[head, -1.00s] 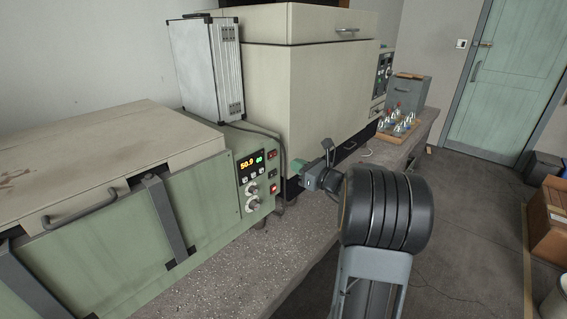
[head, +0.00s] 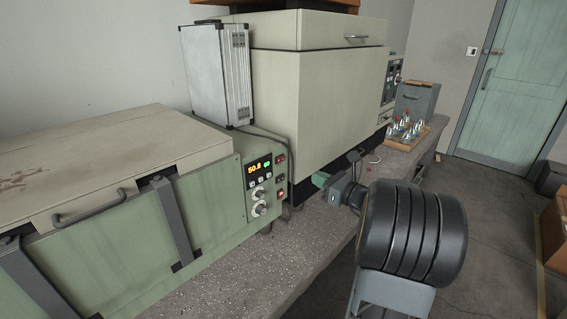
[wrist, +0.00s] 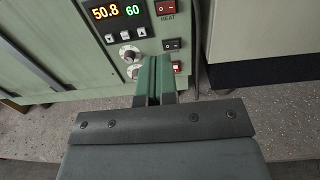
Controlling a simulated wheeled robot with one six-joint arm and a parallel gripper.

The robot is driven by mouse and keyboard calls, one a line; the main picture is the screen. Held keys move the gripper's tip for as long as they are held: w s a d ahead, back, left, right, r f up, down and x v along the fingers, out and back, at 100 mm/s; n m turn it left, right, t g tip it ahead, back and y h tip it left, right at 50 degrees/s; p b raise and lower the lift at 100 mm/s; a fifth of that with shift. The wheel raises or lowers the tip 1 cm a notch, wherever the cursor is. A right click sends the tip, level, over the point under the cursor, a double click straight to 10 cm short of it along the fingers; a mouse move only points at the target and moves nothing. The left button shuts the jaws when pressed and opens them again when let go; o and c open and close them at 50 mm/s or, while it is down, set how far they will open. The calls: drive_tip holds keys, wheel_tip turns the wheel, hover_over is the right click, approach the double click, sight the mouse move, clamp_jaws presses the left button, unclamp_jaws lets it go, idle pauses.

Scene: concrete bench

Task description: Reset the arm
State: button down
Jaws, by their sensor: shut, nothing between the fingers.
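My gripper (head: 321,180) is shut and empty in the head view. It hangs over the bench near the right end of the green unit with the control panel, in front of the large cream cabinet. In the wrist view its green fingers (wrist: 154,80) are together and point toward the lower part of the control panel (wrist: 132,35). I cannot tell the exact gap between fingertips and panel. My dark, ribbed arm joint hides part of the bench at the lower right of the head view.
The green unit (head: 110,215) with its cream lid lines the left. The large cream cabinet (head: 318,100) stands behind. A wooden tray (head: 405,143) of small flasks and a grey box (head: 416,98) sit at the far bench end. The speckled bench front (head: 250,270) is clear.

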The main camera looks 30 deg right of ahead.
drive_tip(key=s+a+f+n+g+p, duration=0.1)
drive_tip(key=s+a+f+n+g, duration=0.95)
drive_tip(key=n, duration=0.55)
drive_tip(key=s+a+r+n+g+h+p, duration=0.2)
drive_tip(key=s+a+r+n+h, duration=0.4)
drive_tip(key=a+n, duration=0.4)
drive_tip(key=s+r+n+p, duration=0.1)
drive_tip(key=n, duration=0.5)
drive_tip(key=shift+a+h, duration=0.35)
drive_tip(key=shift+h, duration=0.05)
